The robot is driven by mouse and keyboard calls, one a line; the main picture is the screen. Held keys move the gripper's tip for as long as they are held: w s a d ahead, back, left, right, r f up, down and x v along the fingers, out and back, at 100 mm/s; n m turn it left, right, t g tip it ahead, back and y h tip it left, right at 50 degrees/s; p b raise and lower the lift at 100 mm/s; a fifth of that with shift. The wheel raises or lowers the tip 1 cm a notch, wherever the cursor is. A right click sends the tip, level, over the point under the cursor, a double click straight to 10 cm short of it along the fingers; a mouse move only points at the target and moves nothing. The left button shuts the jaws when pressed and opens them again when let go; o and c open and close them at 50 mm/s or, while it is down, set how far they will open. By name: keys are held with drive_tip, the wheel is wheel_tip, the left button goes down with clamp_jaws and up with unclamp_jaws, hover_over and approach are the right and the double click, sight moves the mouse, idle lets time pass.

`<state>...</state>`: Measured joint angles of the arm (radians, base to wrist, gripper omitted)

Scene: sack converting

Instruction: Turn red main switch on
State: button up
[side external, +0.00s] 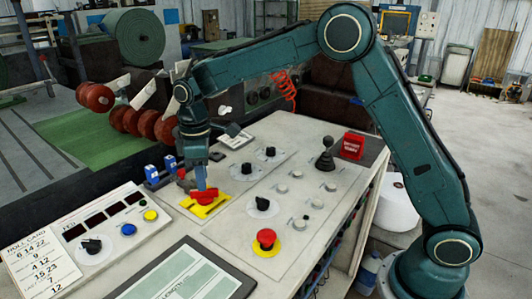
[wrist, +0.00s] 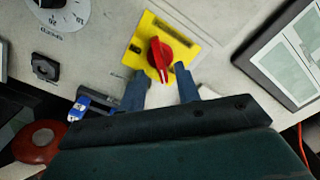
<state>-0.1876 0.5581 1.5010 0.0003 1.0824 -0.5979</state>
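The red main switch (side external: 206,196) is a rotary handle on a square yellow plate (side external: 193,207) on the console top. In the wrist view the red handle (wrist: 160,56) stands roughly along the picture's vertical, slightly tilted. My gripper (side external: 201,184) is directly over the switch, pointing down. In the wrist view my gripper (wrist: 161,71) is open, with one blue finger on each side of the handle's lower end. Whether the fingers touch the handle cannot be told. The fingers partly hide the switch in the side view.
A red mushroom button (side external: 266,237) on yellow, black knobs (side external: 263,204) and a black joystick (side external: 326,155) stand up from the console. Blue-and-white parts (side external: 152,173) sit close left of my gripper. A tablet-like panel (side external: 232,285) lies at the front.

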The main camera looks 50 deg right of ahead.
sight(205, 195)
drive_tip(key=shift+f, duration=1.8)
clamp_jaws()
